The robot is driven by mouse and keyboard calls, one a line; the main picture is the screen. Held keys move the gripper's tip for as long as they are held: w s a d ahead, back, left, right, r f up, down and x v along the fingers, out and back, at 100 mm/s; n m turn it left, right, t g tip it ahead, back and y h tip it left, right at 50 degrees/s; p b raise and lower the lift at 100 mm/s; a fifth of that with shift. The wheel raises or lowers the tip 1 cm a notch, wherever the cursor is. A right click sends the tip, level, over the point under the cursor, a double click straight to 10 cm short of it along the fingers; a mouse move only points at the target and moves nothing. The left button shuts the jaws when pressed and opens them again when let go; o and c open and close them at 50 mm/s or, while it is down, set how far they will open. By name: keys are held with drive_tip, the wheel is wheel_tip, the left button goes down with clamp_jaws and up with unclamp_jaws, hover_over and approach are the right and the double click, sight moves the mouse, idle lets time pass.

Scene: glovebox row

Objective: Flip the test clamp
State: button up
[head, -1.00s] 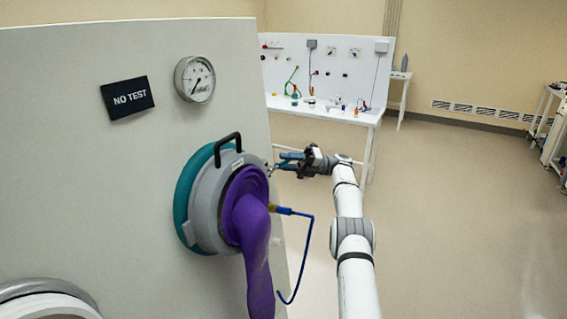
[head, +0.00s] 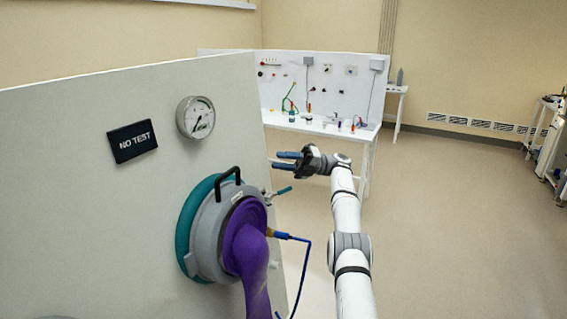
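The test clamp (head: 282,191) is a small metal lever with a teal handle. It sits at the right edge of the grey port ring (head: 210,222), and its handle sticks out to the right, slightly upward. A purple glove (head: 247,255) hangs from the port. My gripper (head: 277,160) has dark blue fingers pointing left. It is above the clamp handle, apart from it, with a gap between the fingers and nothing seen in them.
A blue hose (head: 308,262) with a brass fitting hangs from the port's right side, below my gripper. The panel (head: 60,200) fills the left. A white bench (head: 330,128) with small items stands behind.

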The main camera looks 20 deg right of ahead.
drive_tip(key=shift+c, duration=0.7)
drive_tip(key=shift+w+d+r+t+b, duration=0.1)
drive_tip(key=shift+w+d+t+b, duration=0.1)
drive_tip(key=shift+t+b, duration=0.1)
drive_tip(key=shift+c, duration=0.9)
drive_tip(key=d+t+b, duration=0.1)
drive_tip(key=t, duration=0.1)
drive_tip(key=w+d+r+t+b, duration=0.1)
drive_tip(key=t, duration=0.1)
drive_tip(key=d+r+t+b, duration=0.1)
drive_tip(key=t+b, duration=0.1)
drive_tip(key=shift+w+d+t, duration=0.2)
drive_tip(key=shift+d+t, duration=0.2)
clamp_jaws()
drive_tip(key=s+d+f+m+t+h+b, duration=0.1)
drive_tip(key=s+d+t+h+b, duration=0.25)
drive_tip(key=t, duration=0.45)
drive_tip(key=t+h+b, duration=0.3)
drive_tip(key=h+b, duration=0.3)
drive_tip(key=h, duration=0.5)
approach(286, 191)
drive_tip(key=p+x, duration=0.4)
drive_tip(key=x, duration=0.1)
drive_tip(key=shift+w+f, duration=0.1)
drive_tip(key=shift+w, duration=0.25)
drive_tip(key=shift+w+a, duration=0.25)
drive_tip(key=shift+w, duration=0.3)
